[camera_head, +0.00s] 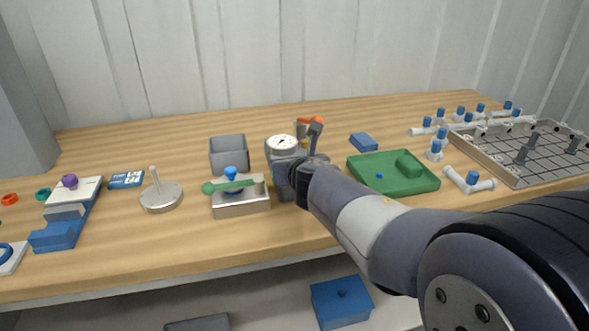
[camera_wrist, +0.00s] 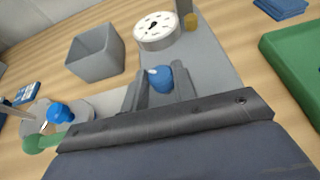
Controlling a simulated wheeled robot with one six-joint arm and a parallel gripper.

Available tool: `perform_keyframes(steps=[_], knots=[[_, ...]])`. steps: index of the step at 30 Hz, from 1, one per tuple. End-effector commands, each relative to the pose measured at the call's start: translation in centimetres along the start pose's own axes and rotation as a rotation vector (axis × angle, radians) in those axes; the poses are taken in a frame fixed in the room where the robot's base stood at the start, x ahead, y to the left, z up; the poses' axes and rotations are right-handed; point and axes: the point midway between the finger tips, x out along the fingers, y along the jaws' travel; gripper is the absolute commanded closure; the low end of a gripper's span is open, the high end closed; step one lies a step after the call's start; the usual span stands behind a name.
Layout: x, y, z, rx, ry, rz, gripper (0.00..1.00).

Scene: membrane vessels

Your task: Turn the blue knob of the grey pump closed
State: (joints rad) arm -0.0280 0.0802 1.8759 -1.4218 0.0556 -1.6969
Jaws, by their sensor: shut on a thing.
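In the head view my arm covers the pump's right side, and the knob and fingertips are hidden there.
A silver block (camera_head: 242,204) with a green lever (camera_head: 225,186) and another blue knob (camera_head: 231,173) stands left of the pump. A grey bin (camera_head: 228,153) is behind it. An orange-tipped handle (camera_head: 316,122) rises beside the gauge. A green tray (camera_head: 391,182) lies right.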

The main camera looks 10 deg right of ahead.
Motion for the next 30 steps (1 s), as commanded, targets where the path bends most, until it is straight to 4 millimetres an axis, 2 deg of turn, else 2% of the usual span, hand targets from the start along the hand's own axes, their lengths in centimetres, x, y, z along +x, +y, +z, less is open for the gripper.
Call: perform_keyframes(steps=[1, 15, 30], knots=[[0.1, 0.47, -0.14, 0.013, -0.003, -0.03, 0.96], [0.18, 0.85, 0.19, 0.156, 0.001, -0.372, 0.96], [0.22, 0.87, 0.18, 0.217, -0.001, -0.522, 0.96]])
